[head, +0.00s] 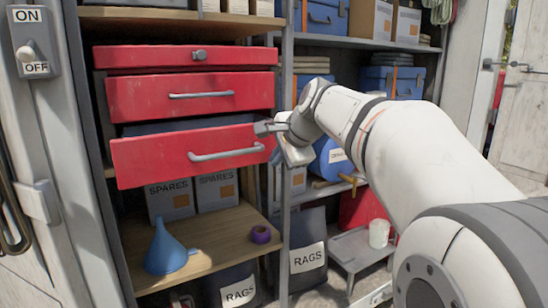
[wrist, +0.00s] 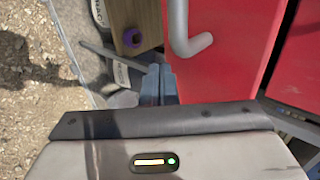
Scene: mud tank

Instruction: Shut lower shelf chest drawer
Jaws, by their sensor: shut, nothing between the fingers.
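The red chest on the shelf has several drawers with grey handles. Its lowest drawer (head: 150,160) stands pulled out, with its dark inside showing above the front. The middle drawer (head: 135,97) and top drawer (head: 130,57) sit above it and stand out less. My gripper (head: 265,128) is shut and empty, at the upper right end of the lowest drawer's front. In the wrist view the closed fingers (wrist: 159,85) are beside a red drawer front (wrist: 225,75) with its grey handle (wrist: 188,35). I cannot tell whether they touch it.
Below the drawer, a wooden shelf board (head: 215,235) holds a blue funnel (head: 165,250), purple tape (head: 261,234) and SPARES boxes (head: 170,198). A grey shelf post (head: 286,200) stands right of the chest, close to my gripper. A switch box (head: 34,45) is on the left.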

